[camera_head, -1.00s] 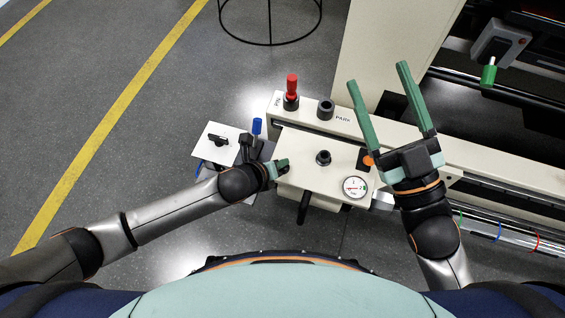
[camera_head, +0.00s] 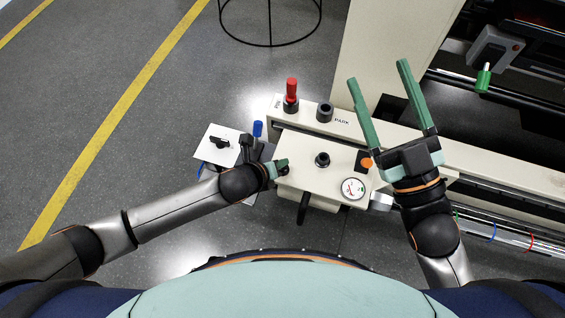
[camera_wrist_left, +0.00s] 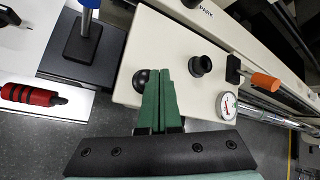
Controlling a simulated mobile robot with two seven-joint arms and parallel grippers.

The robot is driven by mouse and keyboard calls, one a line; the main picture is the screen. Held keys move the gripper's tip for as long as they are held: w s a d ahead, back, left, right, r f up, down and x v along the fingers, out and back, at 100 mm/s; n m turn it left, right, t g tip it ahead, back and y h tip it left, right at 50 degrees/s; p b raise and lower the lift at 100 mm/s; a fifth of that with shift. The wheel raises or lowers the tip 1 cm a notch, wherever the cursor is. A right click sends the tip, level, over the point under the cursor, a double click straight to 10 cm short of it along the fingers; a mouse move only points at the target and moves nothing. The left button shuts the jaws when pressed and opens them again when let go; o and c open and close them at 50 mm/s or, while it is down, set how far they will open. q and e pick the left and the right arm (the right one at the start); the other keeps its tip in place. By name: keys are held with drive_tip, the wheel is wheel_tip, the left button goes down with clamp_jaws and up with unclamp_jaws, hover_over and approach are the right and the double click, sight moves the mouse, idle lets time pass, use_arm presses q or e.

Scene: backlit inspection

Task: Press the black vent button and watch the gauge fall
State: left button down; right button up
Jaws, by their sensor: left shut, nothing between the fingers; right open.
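My left gripper (camera_head: 283,166) is shut and empty, its green fingertips over the left part of the cream panel (camera_head: 310,182). In the left wrist view the shut fingertips (camera_wrist_left: 160,74) overlap the right side of a round black button (camera_wrist_left: 140,80); I cannot tell whether they touch it. In the head view that button is largely hidden by the fingers. The white gauge (camera_head: 353,188), with a red needle, sits at the panel's right corner; it also shows in the left wrist view (camera_wrist_left: 226,105). My right gripper (camera_head: 378,92) is open and empty, raised right of the panel.
A black socket (camera_head: 322,159) and an orange-tipped lever (camera_head: 367,162) stand on the panel. Behind it are a red handle (camera_head: 291,88) and a black collar (camera_head: 325,111) by PARK. Left are a blue knob (camera_head: 257,129) and a white plate (camera_head: 216,146).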

use_arm(q)
wheel_tip(320, 180, up, 5)
drive_tip(key=p, duration=0.6)
drive_tip(key=shift+r, duration=0.1)
idle(0.6)
